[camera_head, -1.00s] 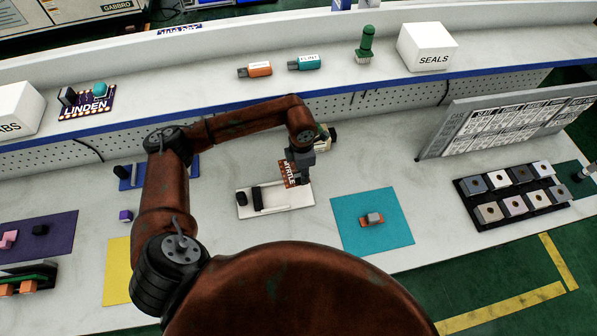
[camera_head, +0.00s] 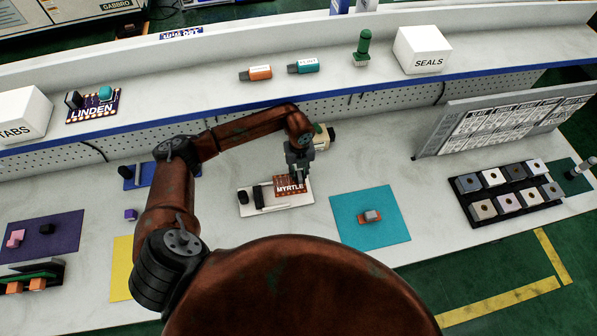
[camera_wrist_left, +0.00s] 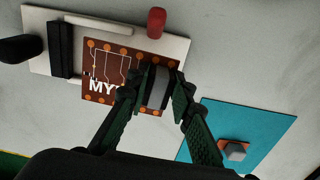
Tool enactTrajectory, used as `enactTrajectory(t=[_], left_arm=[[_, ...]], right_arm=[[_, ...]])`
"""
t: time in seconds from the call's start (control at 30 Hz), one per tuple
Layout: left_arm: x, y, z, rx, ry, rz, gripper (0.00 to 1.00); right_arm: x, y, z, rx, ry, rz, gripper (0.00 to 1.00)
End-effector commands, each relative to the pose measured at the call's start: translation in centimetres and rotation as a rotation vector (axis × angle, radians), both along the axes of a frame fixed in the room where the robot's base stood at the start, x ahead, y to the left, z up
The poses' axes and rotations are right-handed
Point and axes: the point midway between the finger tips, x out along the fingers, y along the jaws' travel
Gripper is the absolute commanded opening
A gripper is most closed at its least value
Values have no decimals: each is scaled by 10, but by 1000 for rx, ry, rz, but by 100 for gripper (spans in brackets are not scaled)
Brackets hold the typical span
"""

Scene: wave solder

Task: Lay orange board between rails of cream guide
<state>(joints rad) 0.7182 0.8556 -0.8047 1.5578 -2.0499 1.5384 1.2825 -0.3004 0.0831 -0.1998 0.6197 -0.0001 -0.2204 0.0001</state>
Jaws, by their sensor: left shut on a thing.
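The orange-brown board (camera_head: 291,186), marked MYRTLE, lies level over the right part of the cream guide (camera_head: 248,211). It also shows in the left wrist view (camera_wrist_left: 107,66), beside one raised cream rail (camera_wrist_left: 98,24) of the guide (camera_wrist_left: 178,52). The other rail is not clearly visible, and I cannot tell whether the board rests fully on the guide. My left gripper (camera_head: 298,172) is over the board's right end. In the left wrist view its fingers (camera_wrist_left: 163,92) are shut on a grey block on the board. My right gripper is not in view.
A black crossbar (camera_wrist_left: 62,50) stands on the guide left of the board. A dark red post (camera_wrist_left: 157,22) is near the board's corner. A teal mat (camera_head: 345,226) with a small orange and grey part lies to the right. Bare table lies in front of the guide.

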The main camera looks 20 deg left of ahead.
Motion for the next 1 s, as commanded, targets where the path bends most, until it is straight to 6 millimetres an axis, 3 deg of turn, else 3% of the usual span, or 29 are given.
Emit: enactTrajectory(t=[0.57, 1.0], left_arm=[[1, 1, -4, 1, 1, 42, 0], [1, 1, -41, 1, 2, 41, 0]], right_arm=[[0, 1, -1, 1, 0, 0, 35], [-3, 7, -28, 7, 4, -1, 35]])
